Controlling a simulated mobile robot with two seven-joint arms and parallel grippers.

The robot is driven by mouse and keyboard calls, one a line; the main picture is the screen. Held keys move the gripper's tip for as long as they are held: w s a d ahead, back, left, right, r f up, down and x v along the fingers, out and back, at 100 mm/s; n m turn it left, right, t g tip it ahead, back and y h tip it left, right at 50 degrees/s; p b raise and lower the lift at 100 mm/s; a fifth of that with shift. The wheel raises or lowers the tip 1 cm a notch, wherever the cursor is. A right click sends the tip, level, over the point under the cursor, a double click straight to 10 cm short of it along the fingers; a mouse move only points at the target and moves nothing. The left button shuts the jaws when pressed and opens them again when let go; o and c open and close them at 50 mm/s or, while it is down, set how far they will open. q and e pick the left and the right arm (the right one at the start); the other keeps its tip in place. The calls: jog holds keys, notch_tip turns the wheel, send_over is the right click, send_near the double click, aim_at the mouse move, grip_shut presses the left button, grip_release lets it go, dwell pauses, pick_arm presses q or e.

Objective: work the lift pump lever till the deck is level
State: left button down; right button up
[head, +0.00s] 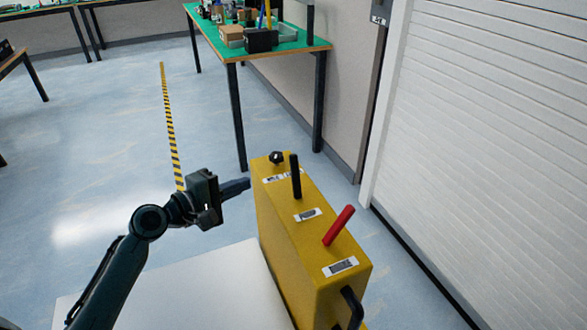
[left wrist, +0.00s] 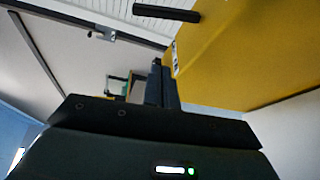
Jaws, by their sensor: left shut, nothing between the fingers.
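The yellow lift unit (head: 283,245) carries a black upright lever (head: 295,176), a red tilted lever (head: 339,225) and a black knob (head: 276,157) on its top. Its labels are too small to read, so I cannot tell which is the pump lever by name. The pale deck (head: 190,285) lies left of the unit; I cannot tell whether it is level. My left gripper (head: 240,186) is shut and empty, left of the unit's far end and apart from the levers. In the left wrist view my fingers (left wrist: 160,88) point along the yellow side (left wrist: 245,50), with a black lever (left wrist: 166,12) above.
A black handle (head: 352,307) sticks out at the unit's near end. A green-topped bench (head: 285,50) with boxes and tools stands behind. A white shutter (head: 490,130) is at the right. The floor on the left is open, with a striped yellow-black line (head: 171,130).

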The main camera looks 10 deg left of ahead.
aim_at(296, 177)
pick_arm(q)
jog(key=shift+w+a+r+n+h, duration=0.15)
jog(key=shift+w+r+n+h, duration=0.25)
jog(key=shift+w+r, duration=0.55)
pick_arm(e)
jog(key=shift+w+d, duration=0.15)
jog(key=shift+w, duration=0.25)
pick_arm(q)
jog(key=shift+s, duration=0.1)
jog(key=x, duration=1)
jog(key=shift+r, duration=0.1)
jog(key=s+d, duration=0.1)
jog(key=s+r+p, duration=0.1)
jog(key=shift+s+d, duration=0.25)
jog(key=shift+d, duration=0.1)
jog(key=shift+s+d, duration=0.15)
jog(key=shift+s, duration=0.15)
pick_arm(e)
jog(key=shift+w+a+f, duration=0.2)
jog(key=shift+a+f, duration=0.1)
jog(key=shift+a, duration=0.1)
pick_arm(q)
jog(key=shift+d, duration=0.1)
pick_arm(e)
jog(key=shift+f, duration=0.1)
